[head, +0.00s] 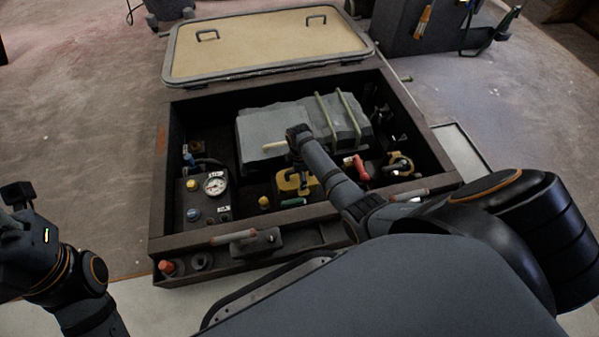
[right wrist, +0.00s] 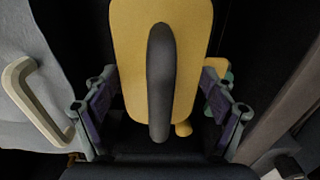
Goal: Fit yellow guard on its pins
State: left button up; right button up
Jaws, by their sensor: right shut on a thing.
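The yellow guard (head: 293,187) is in the open bay, below the grey engine block. My right gripper (head: 300,168) reaches down over it from the right. In the right wrist view the guard (right wrist: 190,50) is a flat yellow plate with rounded corners and a dark raised handle.
A gauge panel (head: 203,200) is at left, a red-handled part (head: 361,168) at right. The dark bay rim (head: 190,240) surrounds them. The tan hatch lid (head: 265,45) lies open behind.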

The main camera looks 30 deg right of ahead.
jog(key=shift+f+b, duration=1.2)
jog(key=shift+f, duration=0.75)
jog(key=o, duration=1.3)
notch_tip(320, 180, up, 12)
jog(key=shift+r, duration=0.1)
